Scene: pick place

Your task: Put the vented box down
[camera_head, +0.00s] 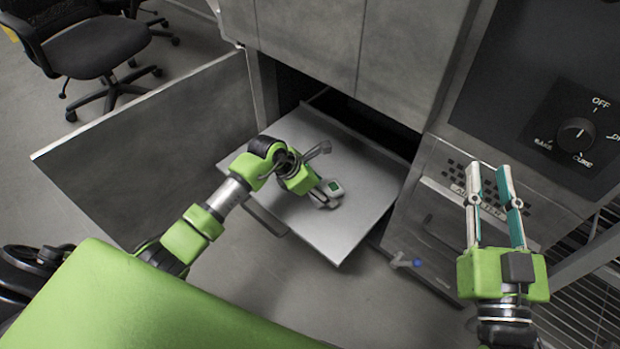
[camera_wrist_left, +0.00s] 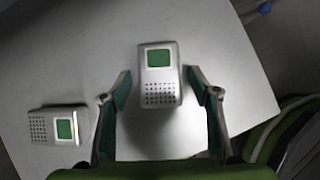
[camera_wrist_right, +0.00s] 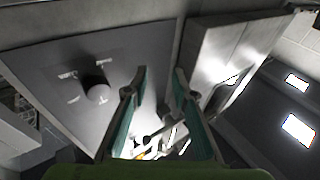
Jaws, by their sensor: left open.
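A vented box (camera_wrist_left: 161,78), pale with a green square and rows of small holes, sits on the grey drawer-like tray (camera_head: 355,220). In the left wrist view it stands between the fingers of my left gripper (camera_wrist_left: 158,73), which is open, with a gap on each side. A second similar vented box (camera_wrist_left: 58,126) lies on the same surface to the left. In the head view one such box (camera_head: 334,187) shows at the tips of my left gripper (camera_head: 322,192); the other is not clearly seen there. My right gripper (camera_head: 489,180) is open and empty, raised before the machine front.
A grey door panel (camera_head: 150,145) stands open left of the tray. A machine panel with a dial (camera_head: 577,134) and a vented front is at the right. A black office chair (camera_head: 95,50) is at the back left. The tray's right part is bare.

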